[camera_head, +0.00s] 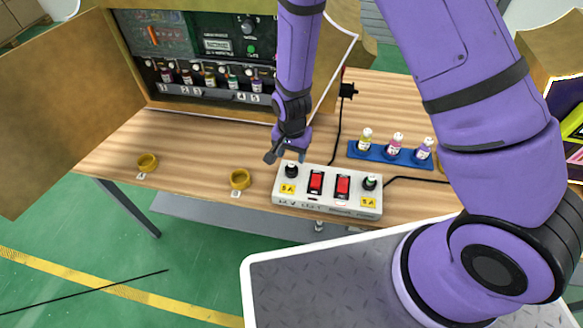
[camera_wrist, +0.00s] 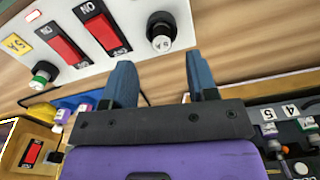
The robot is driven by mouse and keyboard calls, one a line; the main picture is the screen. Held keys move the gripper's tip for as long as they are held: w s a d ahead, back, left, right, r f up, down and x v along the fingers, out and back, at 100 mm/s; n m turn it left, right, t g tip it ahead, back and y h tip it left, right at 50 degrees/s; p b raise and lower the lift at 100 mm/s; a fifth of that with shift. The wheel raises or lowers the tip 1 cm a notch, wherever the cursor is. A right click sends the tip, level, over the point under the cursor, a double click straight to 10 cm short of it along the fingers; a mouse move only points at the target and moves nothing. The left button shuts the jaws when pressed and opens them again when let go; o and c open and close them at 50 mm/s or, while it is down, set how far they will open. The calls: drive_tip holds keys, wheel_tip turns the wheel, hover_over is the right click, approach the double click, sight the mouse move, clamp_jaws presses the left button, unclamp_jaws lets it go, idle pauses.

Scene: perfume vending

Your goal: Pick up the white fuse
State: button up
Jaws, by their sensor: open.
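The white fuse (camera_wrist: 161,41) sits in a round black holder on the white power strip (camera_wrist: 130,45) in the wrist view. In the head view the white fuse (camera_head: 291,164) is at the left end of the strip (camera_head: 325,203), above a yellow 5A label. My gripper (camera_wrist: 160,75) is open and empty. Its two blue fingers are spread to either side of the fuse's line, apart from it. In the head view my gripper (camera_head: 286,156) is just above and beside the fuse, and its fingers are partly unclear.
A green fuse (camera_head: 370,178) and two red switches (camera_head: 316,182) share the strip. A blue rack (camera_head: 390,155) with three bottles stands behind right. A yellow ring (camera_head: 240,179) lies left. The open vending cabinet (camera_head: 205,105) stands at the back.

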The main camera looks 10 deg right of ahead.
sight(292, 164)
drive_tip(key=shift+w+f, duration=0.1)
drive_tip(key=shift+f, duration=2.55)
clamp_jaws()
